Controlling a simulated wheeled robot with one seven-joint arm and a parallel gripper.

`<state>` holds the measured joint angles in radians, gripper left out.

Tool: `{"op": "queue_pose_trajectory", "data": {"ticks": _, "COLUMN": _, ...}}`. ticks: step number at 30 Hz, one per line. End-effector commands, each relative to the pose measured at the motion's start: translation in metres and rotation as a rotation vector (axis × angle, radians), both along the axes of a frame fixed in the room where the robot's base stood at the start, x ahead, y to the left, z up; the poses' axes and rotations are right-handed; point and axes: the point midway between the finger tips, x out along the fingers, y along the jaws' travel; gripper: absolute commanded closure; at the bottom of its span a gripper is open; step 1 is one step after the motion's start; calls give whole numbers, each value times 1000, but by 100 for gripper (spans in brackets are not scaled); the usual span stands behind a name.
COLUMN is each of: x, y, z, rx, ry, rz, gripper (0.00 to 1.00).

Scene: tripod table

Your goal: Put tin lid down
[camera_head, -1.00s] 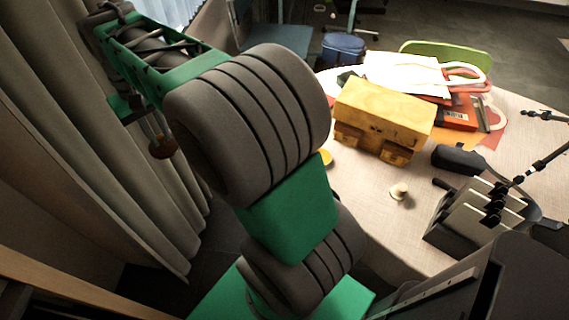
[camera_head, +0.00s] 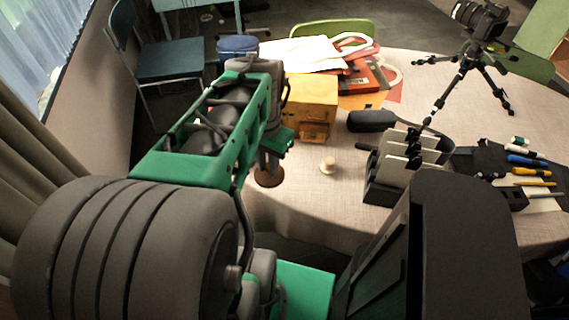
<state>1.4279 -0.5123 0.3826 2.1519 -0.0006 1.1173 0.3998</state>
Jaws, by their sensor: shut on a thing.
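The tin lid (camera_head: 267,179) is a brown, round piece below the end of my arm, over the near left edge of the table (camera_head: 290,212). My gripper (camera_head: 268,164) is shut on it from above, left of a small cream knob-like object (camera_head: 327,167). The fingertips are small and partly hidden by my green arm. I cannot tell whether the lid touches the table.
A yellow box (camera_head: 312,98) stands just behind my gripper. Papers, a bag and a red box (camera_head: 362,78) lie farther back. A black rack (camera_head: 405,165), a dark case (camera_head: 371,121) and a camera on a tripod (camera_head: 468,62) are to the right. Bare cloth surrounds the knob.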

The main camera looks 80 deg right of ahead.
Motion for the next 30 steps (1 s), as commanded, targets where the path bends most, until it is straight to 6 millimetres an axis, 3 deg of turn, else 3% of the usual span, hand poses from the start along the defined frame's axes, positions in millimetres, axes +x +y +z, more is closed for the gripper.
{"op": "queue_pose_trajectory", "data": {"ticks": 8, "x": -6, "y": -77, "z": -36, "rx": 8, "ry": 1, "rz": 1, "gripper": 100}}
{"op": "queue_pose_trajectory", "data": {"ticks": 12, "x": -8, "y": -103, "z": -69, "rx": 8, "ry": 1, "rz": 4, "gripper": 100}}
{"op": "queue_pose_trajectory", "data": {"ticks": 20, "x": -9, "y": -126, "z": -97, "rx": 4, "ry": 1, "rz": 5, "gripper": 100}}
{"op": "queue_pose_trajectory", "data": {"ticks": 24, "x": -9, "y": -124, "z": -121, "rx": 5, "ry": 1, "rz": 5, "gripper": 100}}
{"op": "queue_pose_trajectory", "data": {"ticks": 30, "x": -9, "y": -125, "z": -123, "rx": 1, "ry": 1, "rz": 5, "gripper": 100}}
